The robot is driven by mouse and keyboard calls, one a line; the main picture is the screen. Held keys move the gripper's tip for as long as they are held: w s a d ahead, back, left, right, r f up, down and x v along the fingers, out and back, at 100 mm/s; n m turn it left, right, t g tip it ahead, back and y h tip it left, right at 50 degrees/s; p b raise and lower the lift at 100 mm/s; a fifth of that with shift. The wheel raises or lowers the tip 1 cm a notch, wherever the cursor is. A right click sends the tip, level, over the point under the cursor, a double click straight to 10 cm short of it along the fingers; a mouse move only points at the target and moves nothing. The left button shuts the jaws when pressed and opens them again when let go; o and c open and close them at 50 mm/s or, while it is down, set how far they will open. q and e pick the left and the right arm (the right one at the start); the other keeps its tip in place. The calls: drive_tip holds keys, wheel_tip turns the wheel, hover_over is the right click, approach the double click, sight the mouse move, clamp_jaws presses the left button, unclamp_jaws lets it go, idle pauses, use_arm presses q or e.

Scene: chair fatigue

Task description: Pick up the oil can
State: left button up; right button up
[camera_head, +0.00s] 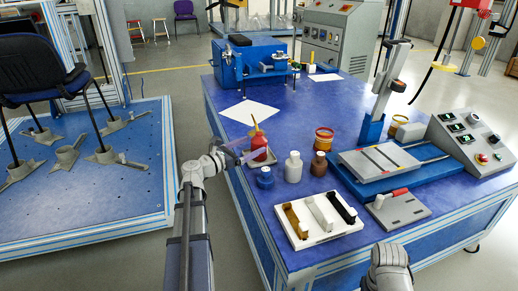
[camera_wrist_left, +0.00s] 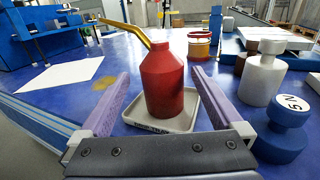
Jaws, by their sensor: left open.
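The oil can (camera_head: 259,148) is red with a thin yellow spout and stands upright in a small light grey tray (camera_head: 270,161) near the table's left edge. In the left wrist view the oil can (camera_wrist_left: 169,88) fills the middle, its spout reaching to the upper left, with the grey tray (camera_wrist_left: 205,112) under it. My left gripper (camera_head: 245,149) is open, low over the table at the can's left. In the left wrist view its two purple fingers (camera_wrist_left: 160,78) lie on either side of the can, with gaps showing. Only part of my right arm shows at the bottom; its gripper is hidden.
A white tray (camera_head: 312,244) with several handles lies in front. A paper sheet (camera_head: 249,112) lies behind, with bare blue table around it.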

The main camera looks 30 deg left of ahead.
sight(259, 141)
use_arm(q)
drive_tip(key=x, duration=0.4)
drive_tip(key=shift+d+r, duration=0.15)
drive_tip(key=shift+r, duration=0.05)
clamp_jaws()
idle(0.6)
